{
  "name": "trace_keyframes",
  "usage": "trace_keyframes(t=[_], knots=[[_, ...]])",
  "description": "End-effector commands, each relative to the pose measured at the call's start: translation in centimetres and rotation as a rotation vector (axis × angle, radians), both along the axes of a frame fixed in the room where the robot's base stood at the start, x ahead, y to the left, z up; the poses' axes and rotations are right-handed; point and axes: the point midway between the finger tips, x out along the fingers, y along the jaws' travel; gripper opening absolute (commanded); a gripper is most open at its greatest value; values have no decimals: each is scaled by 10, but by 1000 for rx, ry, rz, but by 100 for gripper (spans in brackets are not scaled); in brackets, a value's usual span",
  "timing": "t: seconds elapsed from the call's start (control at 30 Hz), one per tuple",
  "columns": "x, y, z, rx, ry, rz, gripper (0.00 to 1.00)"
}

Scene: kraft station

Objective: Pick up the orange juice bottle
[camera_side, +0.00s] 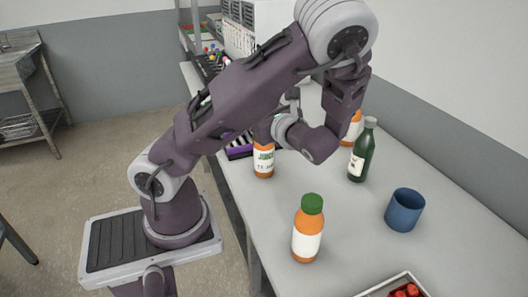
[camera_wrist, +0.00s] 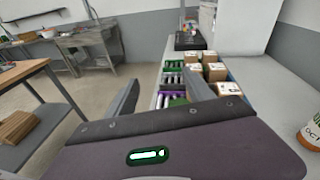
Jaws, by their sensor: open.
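Several bottles with orange contents stand on the grey table. The nearest, with a green cap and a blank-looking pale label, is the orange bottle (camera_side: 307,236) in the side view, upright and clear of my arm. A second orange bottle (camera_side: 263,164) with a lettered label stands behind it, its top partly covered by my arm. A third orange bottle (camera_side: 352,130) is partly hidden by my arm and a green bottle. I cannot tell which is the orange juice. My gripper (camera_wrist: 163,95) is open and empty in the wrist view; its fingers are not clear in the side view.
A dark green bottle (camera_side: 362,152) and a blue cup (camera_side: 404,210) stand at the right. A white tray (camera_side: 366,293) with red items is at the front. In the wrist view, boxes (camera_wrist: 216,72) and a labelled bottle (camera_wrist: 311,135) stand ahead and right. Bare table separates the bottles and cup.

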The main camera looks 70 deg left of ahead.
Motion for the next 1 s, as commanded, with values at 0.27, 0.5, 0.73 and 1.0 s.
trace_keyframes(t=[0.27,0.5,0.73,1.0], knots=[[27,6,0,157,144,-113,61],[26,7,-49,153,145,-112,61],[24,35,-57,150,137,-109,61],[24,36,-57,150,135,-110,51]])
